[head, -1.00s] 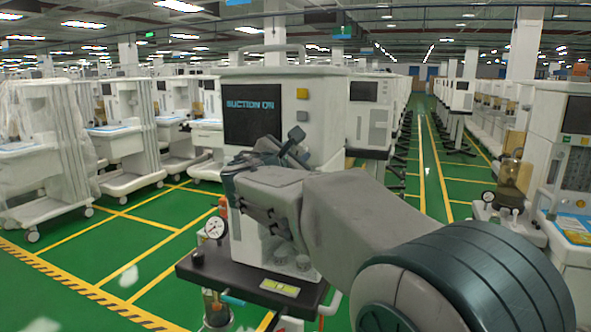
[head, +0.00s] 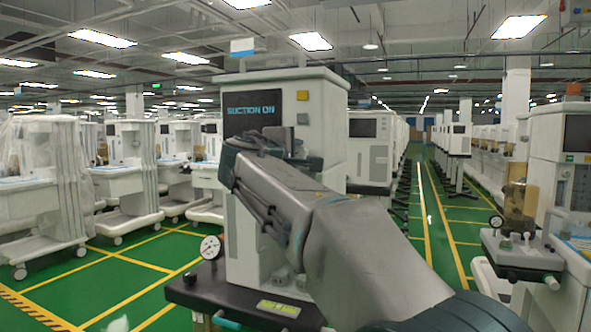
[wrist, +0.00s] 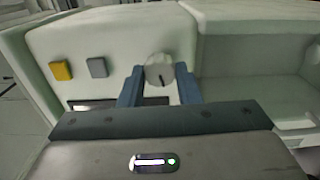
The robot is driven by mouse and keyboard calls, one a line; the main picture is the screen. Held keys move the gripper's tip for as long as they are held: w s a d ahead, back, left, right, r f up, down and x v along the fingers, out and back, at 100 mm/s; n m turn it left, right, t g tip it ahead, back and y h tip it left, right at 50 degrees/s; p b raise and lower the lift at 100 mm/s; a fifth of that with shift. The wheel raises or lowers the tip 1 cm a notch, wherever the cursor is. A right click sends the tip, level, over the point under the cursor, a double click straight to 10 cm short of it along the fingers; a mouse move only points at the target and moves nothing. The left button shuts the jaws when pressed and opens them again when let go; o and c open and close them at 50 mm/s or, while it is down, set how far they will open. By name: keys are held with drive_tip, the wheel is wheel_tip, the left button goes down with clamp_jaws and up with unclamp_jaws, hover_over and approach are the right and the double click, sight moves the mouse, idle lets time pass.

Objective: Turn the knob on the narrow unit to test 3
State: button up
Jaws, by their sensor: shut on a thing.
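The narrow unit (head: 329,130) is a tall white cabinet in the middle of the head view. Its dark screen (head: 252,112) reads "SUCTION ON". In the wrist view the knob (wrist: 159,70) is pale and round, with a dark pointer line running down from its middle. My gripper (wrist: 159,82) has one blue finger on each side of the knob and is shut on it. In the head view my wrist and arm hide the knob and much of the unit's front. No position labels around the knob are readable.
A yellow button (wrist: 61,70) and a grey button (wrist: 97,67) sit beside the knob on the same face. A black shelf (head: 200,289) with a pressure gauge (head: 210,247) juts out below. Another cart (head: 555,190) stands at right. A green aisle lies between.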

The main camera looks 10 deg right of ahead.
drive_tip(key=m+b, duration=0.2)
drive_tip(key=m, duration=0.1)
drive_tip(key=m+b, duration=0.1)
drive_tip(key=shift+f+m, duration=0.3)
drive_tip(key=m+b, duration=0.3)
drive_tip(key=m, duration=0.1)
drive_tip(key=shift+r, duration=0.2)
drive_tip(key=shift+m, duration=0.3)
drive_tip(key=o, duration=1)
drive_tip(key=shift+r, duration=0.1)
drive_tip(key=v, duration=1.3)
drive_tip(key=shift+s+a, duration=0.2)
drive_tip(key=shift+s, duration=0.15)
